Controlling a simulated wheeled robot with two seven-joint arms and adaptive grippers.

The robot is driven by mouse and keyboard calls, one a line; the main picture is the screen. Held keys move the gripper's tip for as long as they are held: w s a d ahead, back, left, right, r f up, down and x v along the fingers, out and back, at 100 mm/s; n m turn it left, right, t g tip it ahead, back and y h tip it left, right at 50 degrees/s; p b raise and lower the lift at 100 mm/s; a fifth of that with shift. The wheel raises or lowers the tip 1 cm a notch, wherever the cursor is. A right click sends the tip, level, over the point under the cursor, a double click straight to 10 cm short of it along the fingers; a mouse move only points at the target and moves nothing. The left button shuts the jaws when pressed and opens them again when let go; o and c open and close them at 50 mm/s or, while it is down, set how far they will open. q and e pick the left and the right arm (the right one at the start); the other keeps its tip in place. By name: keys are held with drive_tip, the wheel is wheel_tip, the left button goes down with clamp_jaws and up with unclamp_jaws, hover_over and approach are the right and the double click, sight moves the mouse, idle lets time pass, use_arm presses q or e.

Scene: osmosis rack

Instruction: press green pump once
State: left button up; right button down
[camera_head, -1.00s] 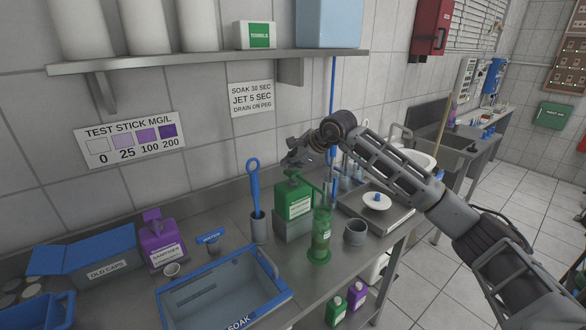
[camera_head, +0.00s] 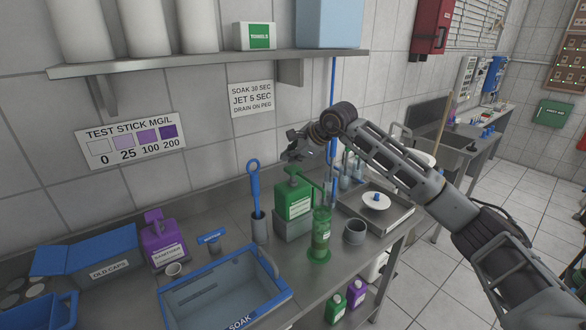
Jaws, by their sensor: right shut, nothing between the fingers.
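The green pump bottle (camera_head: 293,200) stands upright on a grey block on the steel counter, with a label on its front. Its pump head shows at the top, and its spout reaches right, above a clear green-tinted cylinder (camera_head: 320,236). My right gripper (camera_head: 291,154) is shut and empty, just above the pump head. A small gap seems to show between them, but I cannot tell for sure whether they touch. My left gripper is not in view.
A blue-rimmed soak tub (camera_head: 222,290) is in front. A blue brush stands in a grey holder (camera_head: 259,228) left of the pump. A grey cup (camera_head: 355,231) and a tray (camera_head: 398,219) are to the right. A wall shelf (camera_head: 215,62) hangs above.

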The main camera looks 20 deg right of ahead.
drive_tip(key=shift+r, duration=0.1)
drive_tip(key=shift+r+p, duration=1.3)
drive_tip(key=shift+r, duration=1.1)
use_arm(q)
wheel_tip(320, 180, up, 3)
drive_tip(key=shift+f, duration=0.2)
